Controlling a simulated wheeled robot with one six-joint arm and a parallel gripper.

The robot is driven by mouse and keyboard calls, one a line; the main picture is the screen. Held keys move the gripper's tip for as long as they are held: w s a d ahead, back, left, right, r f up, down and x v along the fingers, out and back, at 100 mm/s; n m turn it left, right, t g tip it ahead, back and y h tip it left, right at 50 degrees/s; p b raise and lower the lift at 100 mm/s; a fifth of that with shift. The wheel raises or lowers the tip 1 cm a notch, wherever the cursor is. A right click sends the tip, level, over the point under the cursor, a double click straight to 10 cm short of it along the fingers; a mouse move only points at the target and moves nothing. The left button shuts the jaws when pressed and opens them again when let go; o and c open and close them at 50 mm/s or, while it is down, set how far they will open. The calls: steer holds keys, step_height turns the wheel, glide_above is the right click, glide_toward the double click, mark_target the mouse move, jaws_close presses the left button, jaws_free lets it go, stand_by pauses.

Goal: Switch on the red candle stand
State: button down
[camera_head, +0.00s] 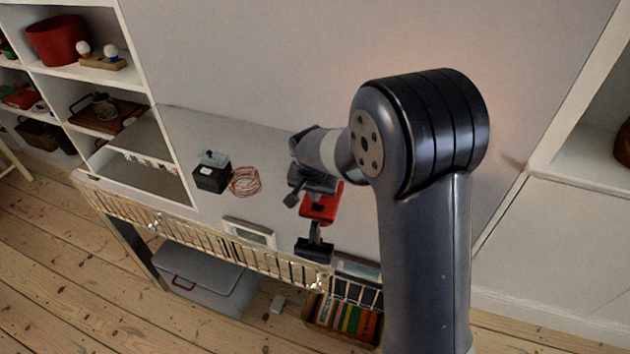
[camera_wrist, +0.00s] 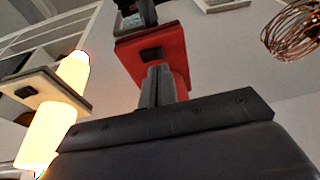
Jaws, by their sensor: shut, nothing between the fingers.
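The red candle stand (camera_head: 321,206) is on the counter, partly hidden by my gripper in the head view. In the wrist view the red candle stand (camera_wrist: 174,52) shows a small dark switch (camera_wrist: 152,54) on its face. My gripper (camera_wrist: 160,72) is shut and empty, its fingertips in front of the red stand just below the switch. I cannot tell whether they touch it. In the head view my gripper (camera_head: 303,190) is beside the stand. I see no glow on the red stand.
A pale stand (camera_wrist: 52,88) with a glowing candle (camera_wrist: 44,135) is left in the wrist view. A black stand (camera_head: 314,249) is close to the red one. A black box (camera_head: 211,178), coiled copper wire (camera_head: 244,181) and a white frame (camera_head: 249,233) lie left on the counter.

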mark_target(318, 207)
steer(key=shift+a+f, duration=0.15)
steer(key=shift+f, duration=0.95)
